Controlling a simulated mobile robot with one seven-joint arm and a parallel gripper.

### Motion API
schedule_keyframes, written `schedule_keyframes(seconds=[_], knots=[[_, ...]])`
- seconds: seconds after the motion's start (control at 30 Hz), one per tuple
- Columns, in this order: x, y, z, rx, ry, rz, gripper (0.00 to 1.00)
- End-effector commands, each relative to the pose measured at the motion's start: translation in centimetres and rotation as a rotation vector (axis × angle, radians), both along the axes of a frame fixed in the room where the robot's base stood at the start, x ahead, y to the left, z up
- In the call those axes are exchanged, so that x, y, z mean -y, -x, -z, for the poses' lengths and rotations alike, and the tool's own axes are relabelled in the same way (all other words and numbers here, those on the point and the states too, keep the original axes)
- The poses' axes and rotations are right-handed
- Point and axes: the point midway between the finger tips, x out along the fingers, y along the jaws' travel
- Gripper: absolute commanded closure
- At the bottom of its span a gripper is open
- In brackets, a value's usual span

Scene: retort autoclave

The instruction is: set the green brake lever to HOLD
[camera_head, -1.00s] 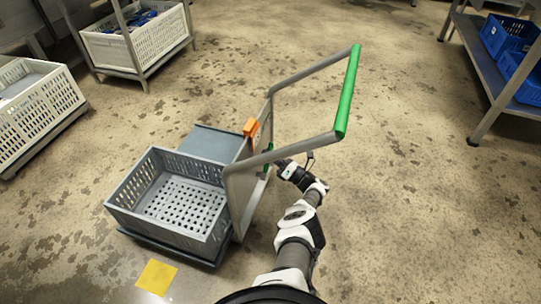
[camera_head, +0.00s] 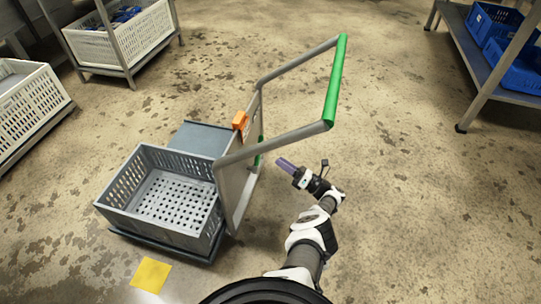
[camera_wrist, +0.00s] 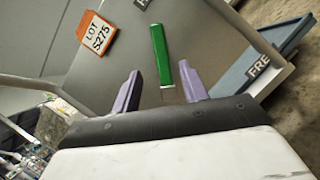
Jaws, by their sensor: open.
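The green brake lever (camera_wrist: 160,55) is on the grey panel of a cart in the wrist view, its length running up the picture. Its top end lies below a label cut off by the frame edge; a label starting "FRE" (camera_wrist: 258,67) is to its right. In the head view only a small green bit of the lever (camera_head: 258,160) shows beside the panel. My gripper (camera_head: 284,163) is to the right of the panel, apart from it. In the wrist view its purple fingers (camera_wrist: 160,78) are spread and empty, below the lever and either side of its line.
The cart has a grey frame with a green push bar (camera_head: 336,80) above my arm. It carries a grey crate (camera_head: 150,218) and an orange tag (camera_head: 240,121). A yellow floor mark (camera_head: 151,275) lies in front. Racks stand left and right; floor right of the arm is clear.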

Motion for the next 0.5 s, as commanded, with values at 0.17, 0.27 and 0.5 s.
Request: schedule_keyframes(seconds=[0.17, 0.27, 0.5], knots=[[2.2, 1.5, 0.9, 0.0, 0.0, 0.001, 0.56], [2.8, 1.8, 1.1, 0.0, -0.001, 0.001, 0.56], [3.0, 2.0, 1.1, 0.0, -0.001, -0.001, 0.56]])
